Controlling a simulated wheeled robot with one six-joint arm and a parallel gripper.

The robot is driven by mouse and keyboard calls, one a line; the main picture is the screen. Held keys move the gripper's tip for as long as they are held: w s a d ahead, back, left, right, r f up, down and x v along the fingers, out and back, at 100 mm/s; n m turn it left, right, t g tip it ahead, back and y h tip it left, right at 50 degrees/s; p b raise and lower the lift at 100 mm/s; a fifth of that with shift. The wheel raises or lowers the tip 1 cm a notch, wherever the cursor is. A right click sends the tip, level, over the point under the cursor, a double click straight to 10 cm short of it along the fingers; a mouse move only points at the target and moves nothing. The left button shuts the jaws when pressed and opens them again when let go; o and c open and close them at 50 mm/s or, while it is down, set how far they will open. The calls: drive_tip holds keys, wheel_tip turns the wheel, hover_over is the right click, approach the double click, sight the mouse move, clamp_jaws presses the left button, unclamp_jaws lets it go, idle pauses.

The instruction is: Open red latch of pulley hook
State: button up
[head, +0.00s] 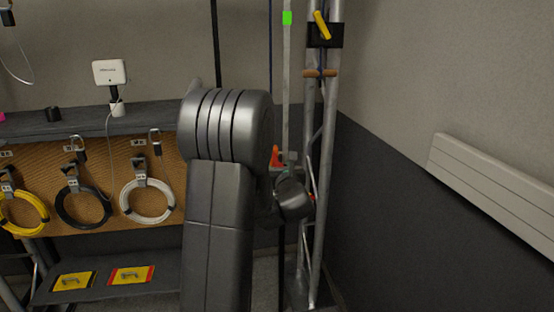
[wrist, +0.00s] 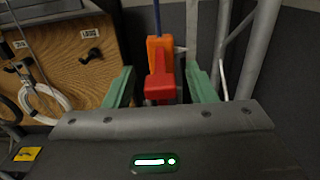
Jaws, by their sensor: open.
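The red latch (wrist: 160,88) is in the middle of the wrist view, in front of an orange body (wrist: 160,50), which I take to be the pulley hook, on a blue rope. My gripper (wrist: 161,88) is open, with one green finger on each side of the latch. Gaps show between the fingers and the latch, and I see no contact. In the head view a small orange-red part (head: 276,157) shows just right of my arm, and my arm hides much of the area around it. My gripper's fingers are hidden there.
A metal truss (head: 321,170) stands close on the right, with a yellow-handled part (head: 322,25) high on it. A pegboard (head: 105,165) with coiled cables on hooks is at left, under a shelf (head: 60,123). A wall radiator (head: 495,185) is far right.

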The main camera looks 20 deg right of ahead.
drive_tip(key=shift+x, duration=1.2)
clamp_jaws()
drive_tip(key=shift+r+p, duration=0.15)
drive_tip(key=shift+p, duration=0.15)
